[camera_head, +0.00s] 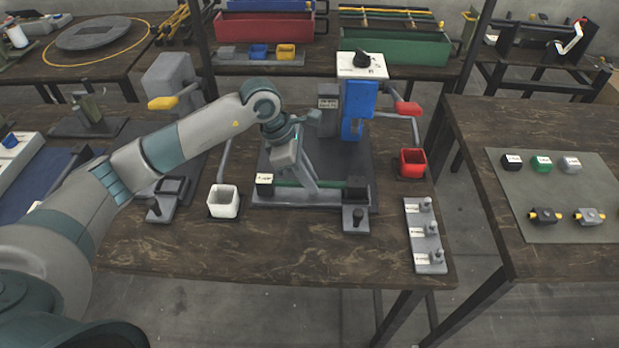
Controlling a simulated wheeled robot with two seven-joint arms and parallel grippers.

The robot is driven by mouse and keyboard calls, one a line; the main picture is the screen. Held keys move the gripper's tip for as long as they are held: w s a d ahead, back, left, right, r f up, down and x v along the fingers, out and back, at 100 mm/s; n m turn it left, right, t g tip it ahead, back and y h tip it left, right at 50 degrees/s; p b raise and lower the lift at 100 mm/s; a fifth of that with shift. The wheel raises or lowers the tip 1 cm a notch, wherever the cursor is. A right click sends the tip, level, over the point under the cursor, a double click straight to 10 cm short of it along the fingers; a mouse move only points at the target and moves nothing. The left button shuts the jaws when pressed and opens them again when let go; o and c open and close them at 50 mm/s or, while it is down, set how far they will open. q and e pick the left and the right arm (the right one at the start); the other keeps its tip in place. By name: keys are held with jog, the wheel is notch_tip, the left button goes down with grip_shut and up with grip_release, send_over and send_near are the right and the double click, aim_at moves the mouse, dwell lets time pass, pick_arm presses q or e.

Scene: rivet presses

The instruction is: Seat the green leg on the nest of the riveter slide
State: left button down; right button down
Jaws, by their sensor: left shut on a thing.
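My left arm comes in from the left, and its gripper (312,183) is shut on the green leg (325,185), a thin bar lying crosswise in the picture. The leg is at the front of the riveter slide's dark base (300,203), between a black block with a white label (264,184) and another black block (356,188). I cannot tell whether the leg rests on the nest or hangs just above it. The blue riveter (352,112) stands behind, under a white top with a black knob. My right gripper is not in view.
A white bin (224,201) stands left of the base and a red bin (412,162) right. A grey clamp (162,205) and a grey three-post holder (426,236) flank the bench front. A grey press with a yellow handle (162,103) is behind my arm.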

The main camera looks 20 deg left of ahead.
pick_arm(q)
jog(key=shift+f, duration=0.1)
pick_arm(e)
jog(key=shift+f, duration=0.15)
pick_arm(q)
jog(key=c, duration=1.6)
grip_release()
jog(key=shift+c, duration=0.2)
